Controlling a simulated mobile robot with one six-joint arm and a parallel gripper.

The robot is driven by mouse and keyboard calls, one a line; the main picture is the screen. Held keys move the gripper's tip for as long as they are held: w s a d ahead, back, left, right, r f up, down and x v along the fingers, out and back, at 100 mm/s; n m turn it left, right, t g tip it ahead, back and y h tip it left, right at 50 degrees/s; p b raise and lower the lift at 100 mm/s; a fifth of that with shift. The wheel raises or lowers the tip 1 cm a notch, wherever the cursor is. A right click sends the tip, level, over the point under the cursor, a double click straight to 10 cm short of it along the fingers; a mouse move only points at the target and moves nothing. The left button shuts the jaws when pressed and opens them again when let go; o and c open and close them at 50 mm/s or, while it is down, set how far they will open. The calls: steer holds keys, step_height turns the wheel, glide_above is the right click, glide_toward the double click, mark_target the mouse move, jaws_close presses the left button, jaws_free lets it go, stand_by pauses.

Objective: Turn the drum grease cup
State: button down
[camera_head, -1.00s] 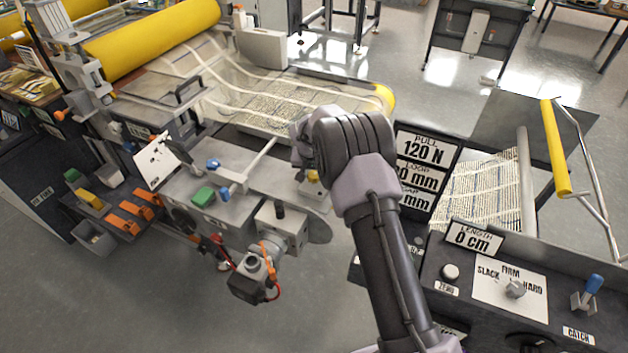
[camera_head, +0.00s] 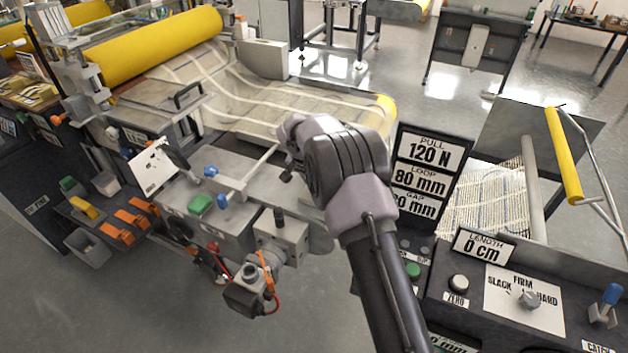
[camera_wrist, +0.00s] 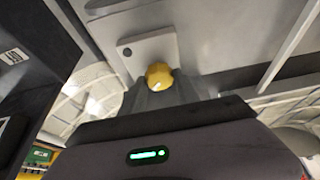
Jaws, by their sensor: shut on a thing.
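The drum grease cup, a yellow faceted knob (camera_wrist: 159,74), shows in the wrist view in front of a pale grey plate (camera_wrist: 143,48) with a dark hole. My gripper (camera_wrist: 162,92) is shut on the knob, with its grey fingers around the lower part of it. In the head view my wrist and forearm cover the fingertips and the cup, beside the right end of the grey machine housing (camera_head: 262,190). How far the cup is turned cannot be told.
Pale mesh (camera_head: 290,105) runs from the yellow roller (camera_head: 150,48) behind my wrist. A sign panel (camera_head: 428,175) reading 120 N and 80 mm stands close right of my arm. A motor (camera_head: 250,288) juts out at the front. Grey floor (camera_head: 320,300) is clear left of my forearm.

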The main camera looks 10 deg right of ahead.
steer(key=shift+r, duration=0.1)
steer(key=c, duration=0.9)
jaws_free()
steer(key=p+v, duration=0.3)
steer(key=v, duration=1.4)
steer(key=shift+p, duration=0.3)
steer(key=shift+s+r, duration=0.15)
steer(key=shift+r, duration=0.1)
steer(key=s+d+r+y+b, duration=0.1)
steer(key=s+r, duration=0.2)
steer(key=s, duration=0.4)
steer(key=s+r+n+t+y+b, duration=0.1)
steer(key=s+r+b, duration=0.1)
steer(key=s+r, duration=0.35)
steer(key=s+d+r+b, duration=0.1)
steer(key=s, duration=0.7)
steer(key=s+a+f+n+y+b, duration=0.1)
steer(key=s+f, duration=0.1)
steer(key=s, duration=0.7)
steer(key=s+a+f+t+y+b, duration=0.1)
steer(key=s+f, duration=0.1)
steer(key=s, duration=0.7)
steer(key=shift+s+a+f+n+y+b, duration=0.25)
steer(key=shift+s+n+y+b, duration=0.05)
steer(key=shift+n+b, duration=0.1)
